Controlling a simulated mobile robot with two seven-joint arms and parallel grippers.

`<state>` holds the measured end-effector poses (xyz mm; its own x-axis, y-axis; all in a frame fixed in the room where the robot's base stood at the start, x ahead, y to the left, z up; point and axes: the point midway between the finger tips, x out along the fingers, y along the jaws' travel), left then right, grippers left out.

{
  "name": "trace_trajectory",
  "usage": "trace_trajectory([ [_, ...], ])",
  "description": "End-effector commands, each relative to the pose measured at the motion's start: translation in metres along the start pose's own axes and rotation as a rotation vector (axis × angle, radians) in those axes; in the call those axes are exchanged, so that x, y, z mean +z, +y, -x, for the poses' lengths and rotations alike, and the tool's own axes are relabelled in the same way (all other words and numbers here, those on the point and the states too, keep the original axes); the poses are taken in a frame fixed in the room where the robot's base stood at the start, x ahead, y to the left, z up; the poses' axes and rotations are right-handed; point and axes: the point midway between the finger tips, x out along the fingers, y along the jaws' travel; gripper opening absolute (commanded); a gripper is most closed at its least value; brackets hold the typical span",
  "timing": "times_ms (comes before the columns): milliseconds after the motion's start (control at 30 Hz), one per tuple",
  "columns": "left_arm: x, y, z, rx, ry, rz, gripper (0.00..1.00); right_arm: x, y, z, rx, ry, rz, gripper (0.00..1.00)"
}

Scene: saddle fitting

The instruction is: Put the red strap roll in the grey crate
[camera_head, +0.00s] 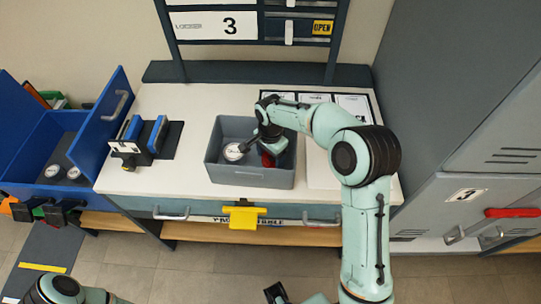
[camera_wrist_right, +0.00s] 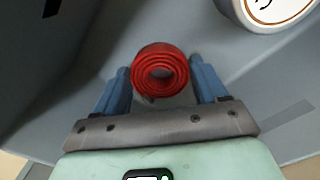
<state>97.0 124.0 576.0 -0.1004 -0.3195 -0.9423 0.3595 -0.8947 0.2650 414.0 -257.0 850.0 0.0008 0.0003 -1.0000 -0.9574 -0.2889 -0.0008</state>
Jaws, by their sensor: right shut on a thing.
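The red strap roll (camera_head: 268,160) is inside the grey crate (camera_head: 250,178), low down toward its right side. In the right wrist view the roll (camera_wrist_right: 160,72) is a coiled red spiral between the two blue fingers. My right gripper (camera_head: 266,150) reaches down into the crate and is shut on the roll; the arm hides part of it in the head view. The crate's grey wall (camera_wrist_right: 60,80) and floor surround the roll in the wrist view. Whether the roll touches the floor is unclear.
A round white-faced tin (camera_head: 233,152) lies in the crate, left of the roll. The crate stands on a white worktop (camera_head: 190,185). A dark holder with blue blocks (camera_head: 145,140) stands left. An open blue drawer (camera_head: 95,130) is further left, grey lockers (camera_head: 480,130) right.

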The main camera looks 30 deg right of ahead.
Motion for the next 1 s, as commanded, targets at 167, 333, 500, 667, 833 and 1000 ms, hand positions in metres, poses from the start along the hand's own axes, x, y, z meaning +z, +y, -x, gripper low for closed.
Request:
trace_trajectory([
  [167,0.0,0.0,0.0,0.0,0.0,0.0,0.43,0.0,0.0,0.001,-0.001,0.0,0.0,0.37],
  [333,0.0,-0.001,-0.002,0.0,-0.001,0.0,0.43,0.0,0.0,-0.003,0.0,0.0,0.0,0.85],
  [500,0.0,-0.001,-0.002,0.0,-0.001,0.0,0.43,0.0,0.0,-0.003,0.0,0.0,0.0,0.97],
  [667,0.0,-0.001,-0.001,0.0,0.0,0.0,0.43,0.0,0.0,-0.002,0.0,0.0,0.0,0.97],
  [833,0.0,0.001,0.002,0.0,0.001,0.0,0.43,0.0,-0.001,0.013,-0.003,0.001,-0.001,0.97],
  [1000,-0.001,0.002,0.005,0.001,0.002,-0.001,0.43,0.0,-0.002,0.048,-0.006,0.002,0.0,0.97],
])
